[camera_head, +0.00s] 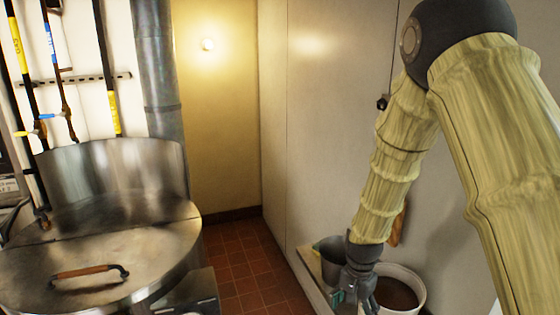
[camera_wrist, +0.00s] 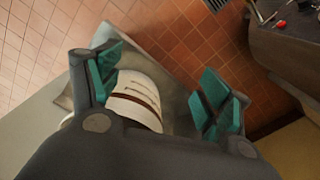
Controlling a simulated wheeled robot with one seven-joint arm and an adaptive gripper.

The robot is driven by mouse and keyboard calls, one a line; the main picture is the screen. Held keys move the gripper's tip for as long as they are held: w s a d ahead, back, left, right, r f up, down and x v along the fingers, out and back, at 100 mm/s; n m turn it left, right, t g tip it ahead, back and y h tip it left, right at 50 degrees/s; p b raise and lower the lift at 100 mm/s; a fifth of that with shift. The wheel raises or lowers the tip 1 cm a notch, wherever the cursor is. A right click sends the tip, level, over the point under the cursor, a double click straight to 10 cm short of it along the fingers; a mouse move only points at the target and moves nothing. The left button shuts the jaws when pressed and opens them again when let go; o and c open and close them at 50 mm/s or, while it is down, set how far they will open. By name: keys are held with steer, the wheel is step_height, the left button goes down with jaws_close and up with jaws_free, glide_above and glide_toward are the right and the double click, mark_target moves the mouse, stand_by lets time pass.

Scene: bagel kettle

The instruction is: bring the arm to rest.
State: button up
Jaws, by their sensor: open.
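My arm hangs down on the right of the head view, its links in pale yellow-green covers. My gripper (camera_head: 354,298) points downward close to a grey metal pot (camera_head: 331,258) and a white round tub (camera_head: 402,288). In the wrist view my gripper (camera_wrist: 160,88) has its two teal-padded fingers spread wide apart. A white rounded thing with dark bands (camera_wrist: 135,95) shows beyond and between the fingers. I cannot tell how far below it is, and nothing is visibly clamped.
A large steel kettle (camera_head: 95,250) with a wooden-handled lid (camera_head: 88,271) stands at the left. A pale wall (camera_head: 320,120) runs close behind the arm. Red tiled floor (camera_head: 240,270) is clear between them. A dark machine (camera_wrist: 290,45) shows at the wrist view's upper right.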

steer(key=s+d+f+n+b, duration=0.1)
steer(key=s+f+n+b, duration=0.15)
steer(key=s+f, duration=0.85)
steer(key=s+d+f+n+b, duration=0.15)
steer(key=s+f+b, duration=0.4)
steer(key=f, duration=0.95)
steer(key=s+f+n+b, duration=0.1)
steer(key=s+f, duration=0.3)
steer(key=s, duration=0.5)
steer(key=s+f+n+b, duration=0.1)
steer(key=s+f+n, duration=0.2)
steer(key=s, duration=0.6)
step_height(320, 180, down, 2)
steer(key=shift+d+f, duration=0.15)
steer(key=shift+d, duration=0.1)
steer(key=shift+w, duration=0.1)
